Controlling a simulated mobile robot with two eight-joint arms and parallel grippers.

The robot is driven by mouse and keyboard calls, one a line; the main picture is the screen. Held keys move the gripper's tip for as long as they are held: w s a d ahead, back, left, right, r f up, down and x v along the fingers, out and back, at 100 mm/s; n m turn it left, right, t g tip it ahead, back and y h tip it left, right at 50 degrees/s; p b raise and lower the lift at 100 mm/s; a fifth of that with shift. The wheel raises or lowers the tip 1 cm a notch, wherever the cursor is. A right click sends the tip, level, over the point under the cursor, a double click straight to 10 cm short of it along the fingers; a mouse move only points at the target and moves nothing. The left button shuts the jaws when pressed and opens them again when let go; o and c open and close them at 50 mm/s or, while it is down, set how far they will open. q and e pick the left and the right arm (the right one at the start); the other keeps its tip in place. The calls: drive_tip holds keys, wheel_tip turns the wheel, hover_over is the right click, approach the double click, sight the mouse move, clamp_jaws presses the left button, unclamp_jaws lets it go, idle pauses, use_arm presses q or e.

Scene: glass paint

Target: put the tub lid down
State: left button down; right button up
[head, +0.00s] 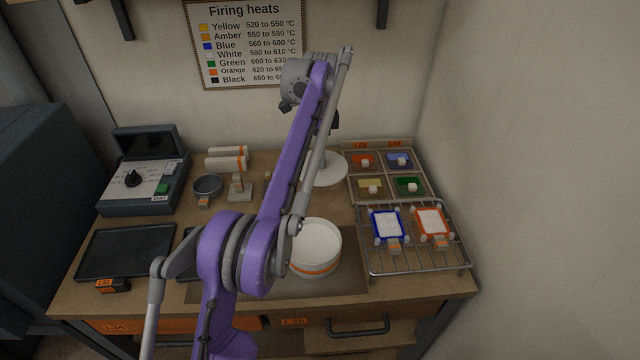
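My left arm comes in from the bottom left and reaches up across the middle of the head view. Its wrist is over the back of the bench, and my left gripper (325,145) is mostly hidden behind the arm. A white round disc (336,170), apparently the tub lid, is directly below it at the back of the bench. Whether the fingers touch or hold it cannot be told. The white tub (316,266) with an orange band stands in front, partly behind my arm, its top showing white. My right gripper is not in view.
A sectioned tray (382,188) with small white cubes stands at the right. Before it, a wire rack (415,262) holds two framed tiles. At left are a control box (125,196), small bowl (208,186) and dark tray (125,250). A wall closes the right side.

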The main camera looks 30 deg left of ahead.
use_arm(q)
drive_tip(key=w, duration=0.1)
drive_tip(key=w+a+f, duration=0.1)
drive_tip(key=w+a+f+p, duration=0.1)
drive_tip(key=w, duration=0.1)
drive_tip(key=shift+f, duration=0.15)
drive_tip(key=shift+w+a+f, duration=0.2)
drive_tip(key=shift+f, duration=0.05)
wheel_tip(320, 180, down, 6)
drive_tip(key=shift+s+r+b, duration=0.1)
drive_tip(key=shift+r+b, duration=0.05)
drive_tip(key=shift+b, duration=0.7)
drive_tip(key=shift+f+b, duration=0.35)
drive_tip(key=shift+f, duration=1.8)
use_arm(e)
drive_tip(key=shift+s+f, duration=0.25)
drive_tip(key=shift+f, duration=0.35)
use_arm(q)
drive_tip(key=shift+f, duration=0.15)
drive_tip(key=c, duration=0.7)
unclamp_jaws()
drive_tip(key=shift+o, duration=0.2)
